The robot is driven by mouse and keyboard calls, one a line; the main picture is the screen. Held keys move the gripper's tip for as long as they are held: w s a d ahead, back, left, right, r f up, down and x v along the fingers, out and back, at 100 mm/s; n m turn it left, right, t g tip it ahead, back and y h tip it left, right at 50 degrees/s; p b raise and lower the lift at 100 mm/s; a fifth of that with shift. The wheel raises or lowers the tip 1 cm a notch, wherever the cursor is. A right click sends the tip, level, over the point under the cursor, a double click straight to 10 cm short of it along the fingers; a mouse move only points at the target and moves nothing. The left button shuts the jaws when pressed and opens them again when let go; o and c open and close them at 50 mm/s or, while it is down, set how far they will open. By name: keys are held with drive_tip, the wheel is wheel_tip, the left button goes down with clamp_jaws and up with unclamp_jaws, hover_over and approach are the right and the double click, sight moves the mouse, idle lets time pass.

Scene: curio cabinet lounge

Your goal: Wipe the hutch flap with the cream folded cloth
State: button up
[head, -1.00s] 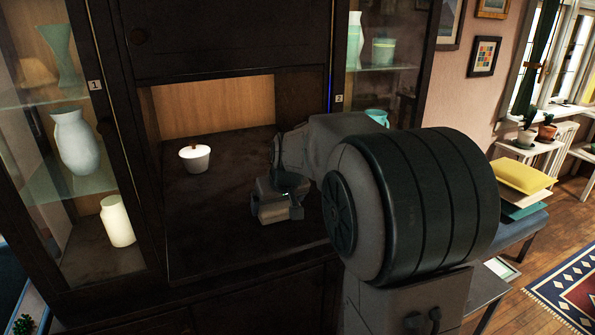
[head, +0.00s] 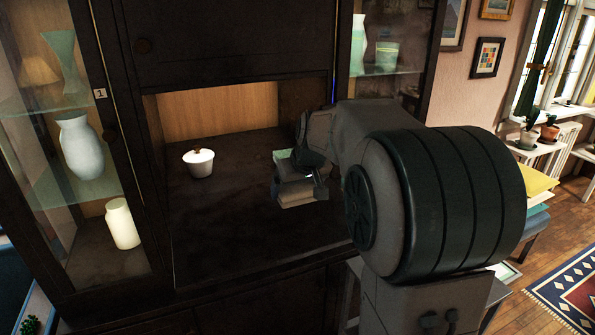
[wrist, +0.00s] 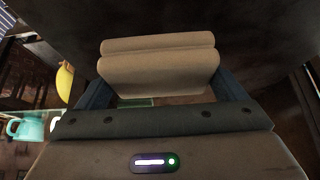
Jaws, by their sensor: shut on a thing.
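The hutch flap (head: 225,225) is a dark, flat panel in front of the cabinet's open, wood-backed niche. My gripper (head: 299,188) is over the right part of the flap in the head view. In the wrist view, the cream folded cloth (wrist: 158,68) sits between my two fingers, with its folded layers showing. My gripper is shut on it. A dark surface lies beyond the cloth there. I cannot tell whether the cloth touches the flap, since my gripper and arm hide the contact.
Glass-fronted shelves with a pale vase (head: 80,148) and a white jar (head: 122,223) are at left. A teal mug (wrist: 27,129) and a yellow object (wrist: 65,82) show in the wrist view.

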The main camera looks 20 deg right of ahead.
drive_tip(key=shift+r+p, duration=0.65)
drive_tip(key=shift+r, duration=0.65)
